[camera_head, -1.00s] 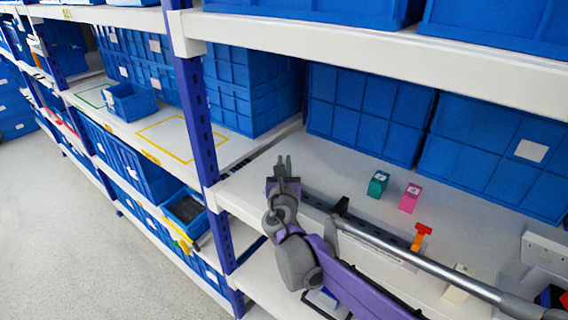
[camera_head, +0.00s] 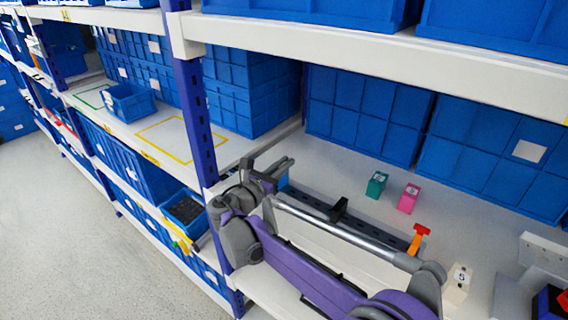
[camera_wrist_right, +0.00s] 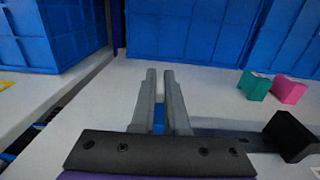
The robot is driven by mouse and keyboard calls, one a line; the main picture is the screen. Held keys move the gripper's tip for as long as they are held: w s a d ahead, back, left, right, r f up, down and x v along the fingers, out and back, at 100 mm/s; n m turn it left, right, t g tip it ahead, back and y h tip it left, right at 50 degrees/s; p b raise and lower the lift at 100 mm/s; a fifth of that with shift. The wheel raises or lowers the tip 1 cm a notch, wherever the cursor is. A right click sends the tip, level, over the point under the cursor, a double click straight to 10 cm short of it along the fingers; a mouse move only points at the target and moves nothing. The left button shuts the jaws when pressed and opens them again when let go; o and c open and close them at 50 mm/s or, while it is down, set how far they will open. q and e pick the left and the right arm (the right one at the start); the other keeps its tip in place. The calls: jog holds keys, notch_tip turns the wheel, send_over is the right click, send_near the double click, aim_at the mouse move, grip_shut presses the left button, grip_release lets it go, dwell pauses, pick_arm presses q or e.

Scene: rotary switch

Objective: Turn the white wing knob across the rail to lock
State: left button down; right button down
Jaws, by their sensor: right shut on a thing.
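My right gripper (camera_head: 284,168) is at the left end of the dark slotted rail (camera_head: 315,208) on the shelf, its fingers pointing right and back. In the right wrist view its two fingers (camera_wrist_right: 161,78) are close together, shut on a pale piece between them, which I take to be the white wing knob (camera_wrist_right: 160,90). The fingers hide most of it, so its angle to the rail cannot be told. A blue part (camera_head: 284,183) shows just below the fingers, and also between them in the wrist view (camera_wrist_right: 160,116). My left gripper is not in view.
A black piece (camera_head: 339,209) and an orange T-shaped knob (camera_head: 418,238) stand along the rail. Green (camera_head: 377,184) and pink (camera_head: 409,198) blocks stand behind it; a white block (camera_head: 457,283) is at right. Blue bins (camera_head: 365,115) line the back. A blue upright (camera_head: 194,120) is close left.

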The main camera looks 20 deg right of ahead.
jog(key=shift+m+g+h, duration=0.3)
jog(key=shift+g, duration=0.1)
jog(key=c, duration=0.9)
grip_release()
jog(key=v, duration=1.1)
jog(key=shift+w, duration=0.1)
